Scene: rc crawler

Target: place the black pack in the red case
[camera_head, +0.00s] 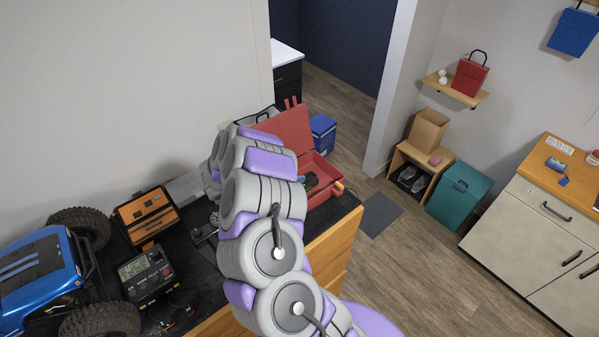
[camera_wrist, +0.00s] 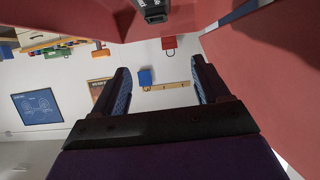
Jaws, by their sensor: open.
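The red case (camera_head: 288,132) stands open on the dark worktop, its lid raised and part of it hidden behind my arm. A dark object (camera_head: 310,181), likely the black pack, shows inside it beside my arm. In the wrist view, red case walls (camera_wrist: 265,85) fill the right side and the top. A black object (camera_wrist: 153,9) with pale marks, likely the pack, is at the top edge against red, cut off by the frame. My gripper (camera_wrist: 158,78) is open with nothing between its fingers, apart from that object. The head view hides my gripper behind the arm.
A blue crawler (camera_head: 40,275) with big tyres, an orange-and-black box (camera_head: 147,215) and a black meter-like device (camera_head: 147,272) crowd the worktop's left. A blue box (camera_head: 322,132) stands behind the case. Open floor (camera_head: 400,255) lies right of the bench.

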